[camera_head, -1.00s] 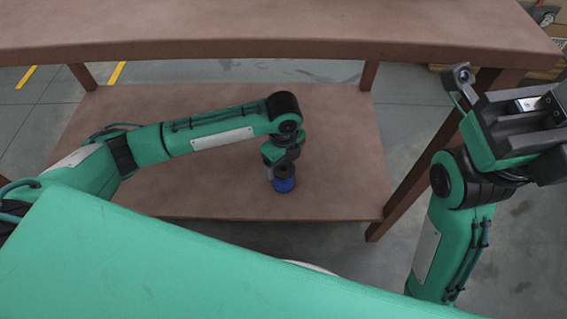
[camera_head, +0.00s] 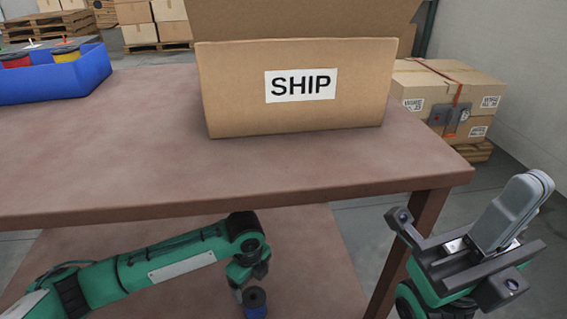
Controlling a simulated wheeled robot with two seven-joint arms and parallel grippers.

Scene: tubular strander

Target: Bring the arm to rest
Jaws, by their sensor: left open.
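My left arm reaches in from the left, below the tabletop's front edge. Its gripper (camera_head: 248,275) points down over the lower shelf and is open, its fingers hard to make out. A small blue and dark round piece (camera_head: 255,308) shows at its lower end; I cannot tell whether it is part of the gripper or a separate thing. My right gripper (camera_head: 492,250) is raised at the lower right, beside the table's right end. A light grey rounded piece (camera_head: 512,212) stands up from it. Whether these jaws are open or shut is unclear.
On the brown table (camera_head: 130,155) stand an open cardboard box (camera_head: 235,105) marked SHIP and, at left, a blue bin (camera_head: 85,72) holding spools. Strapped cartons (camera_head: 420,88) stand behind right. The front tabletop is bare. A table leg (camera_head: 405,245) stands between my grippers.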

